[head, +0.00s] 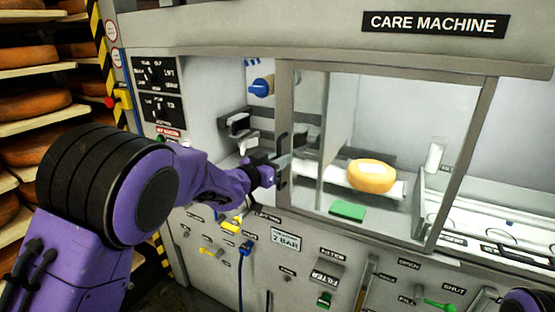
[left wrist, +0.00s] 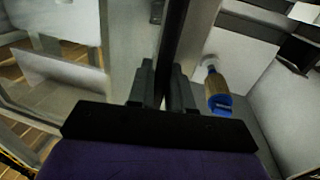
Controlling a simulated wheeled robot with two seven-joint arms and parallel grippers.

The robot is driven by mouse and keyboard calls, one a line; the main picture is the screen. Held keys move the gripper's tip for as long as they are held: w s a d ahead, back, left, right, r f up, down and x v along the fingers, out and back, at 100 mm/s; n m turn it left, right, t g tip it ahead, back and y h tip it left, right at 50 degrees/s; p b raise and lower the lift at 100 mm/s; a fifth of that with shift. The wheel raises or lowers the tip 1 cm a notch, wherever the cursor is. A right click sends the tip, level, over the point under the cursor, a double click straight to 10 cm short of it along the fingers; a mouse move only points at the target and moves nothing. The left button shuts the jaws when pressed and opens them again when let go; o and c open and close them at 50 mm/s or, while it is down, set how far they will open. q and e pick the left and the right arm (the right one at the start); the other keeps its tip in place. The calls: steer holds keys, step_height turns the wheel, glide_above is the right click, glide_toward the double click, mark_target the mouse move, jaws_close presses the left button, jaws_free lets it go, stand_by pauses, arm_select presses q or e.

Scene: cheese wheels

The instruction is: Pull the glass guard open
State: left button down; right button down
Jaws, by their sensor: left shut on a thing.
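The glass guard (head: 284,100) is a grey-framed clear pane on the front of the care machine. It stands in front of the cheese wheel (head: 372,177), which shows through the glass. A dark upright handle (head: 283,150) sits on the guard's left frame post. My left gripper (head: 273,173) is at this handle and shut on it. In the left wrist view, the two fingers (left wrist: 162,88) flank the dark handle bar (left wrist: 175,40). My right gripper is out of view.
An opening left of the guard shows a blue-tipped fitting (head: 262,87), also in the left wrist view (left wrist: 218,92). A green block (head: 347,211) lies inside. Labelled controls and a blue hose (head: 244,262) are below. Shelves of cheese (head: 35,104) stand at left.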

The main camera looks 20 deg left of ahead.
arm_select(q)
steer(key=shift+d+f, duration=0.1)
steer(key=shift+d, duration=0.05)
steer(key=c, duration=1.2)
jaws_free()
steer(key=shift+s, duration=0.15)
steer(key=b+v, duration=0.3)
steer(key=v, duration=0.7)
steer(key=shift+s+a, duration=0.15)
steer(key=shift+a, duration=0.05)
